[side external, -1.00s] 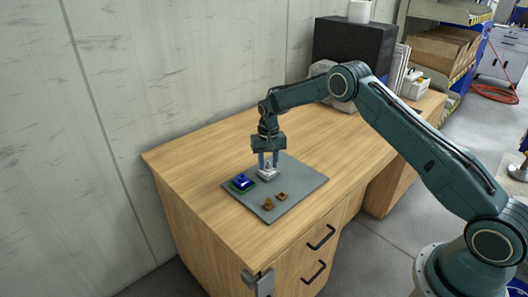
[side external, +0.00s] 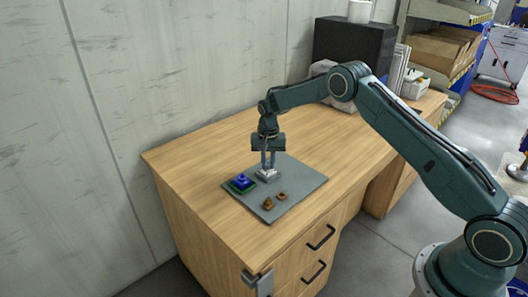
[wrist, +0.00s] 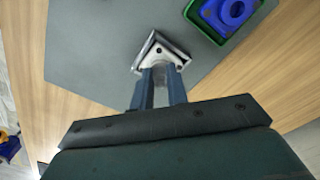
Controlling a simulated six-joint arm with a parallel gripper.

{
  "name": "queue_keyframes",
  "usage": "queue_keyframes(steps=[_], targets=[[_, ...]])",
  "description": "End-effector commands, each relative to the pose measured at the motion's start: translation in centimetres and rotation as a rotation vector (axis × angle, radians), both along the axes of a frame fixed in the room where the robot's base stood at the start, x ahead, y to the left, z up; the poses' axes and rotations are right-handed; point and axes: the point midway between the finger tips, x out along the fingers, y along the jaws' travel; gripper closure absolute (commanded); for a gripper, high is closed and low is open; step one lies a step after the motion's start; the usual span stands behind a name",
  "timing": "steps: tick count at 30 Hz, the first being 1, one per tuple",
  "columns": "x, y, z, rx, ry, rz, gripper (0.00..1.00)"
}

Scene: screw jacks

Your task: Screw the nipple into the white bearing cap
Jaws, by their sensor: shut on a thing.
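The white bearing cap (side external: 268,175) sits on the grey mat, directly below my gripper (side external: 268,166). In the wrist view the cap (wrist: 178,52) looks pale and angular, with small dark holes. My gripper points straight down, its fingers close together just above the cap's middle. In the wrist view my fingers (wrist: 161,70) come down on the cap's near side. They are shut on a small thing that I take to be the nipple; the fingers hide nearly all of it. I cannot tell how deep it sits in the cap.
A blue part (side external: 242,180) in a green tray (side external: 240,188) lies left of the cap. Two small brown parts, one (side external: 267,203) and another (side external: 282,196), lie in front on the grey mat (side external: 300,184). A black box (side external: 352,48) stands at the back. The wooden top (side external: 205,145) around the mat is clear.

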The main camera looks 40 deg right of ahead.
Motion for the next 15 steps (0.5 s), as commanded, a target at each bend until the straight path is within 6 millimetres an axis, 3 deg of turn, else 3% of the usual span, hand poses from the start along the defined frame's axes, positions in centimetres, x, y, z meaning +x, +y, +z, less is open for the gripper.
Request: queue_keyframes(steps=[15], targets=[[-0.24,-0.31,-0.24,-0.003,0.007,-0.416,1.0]])
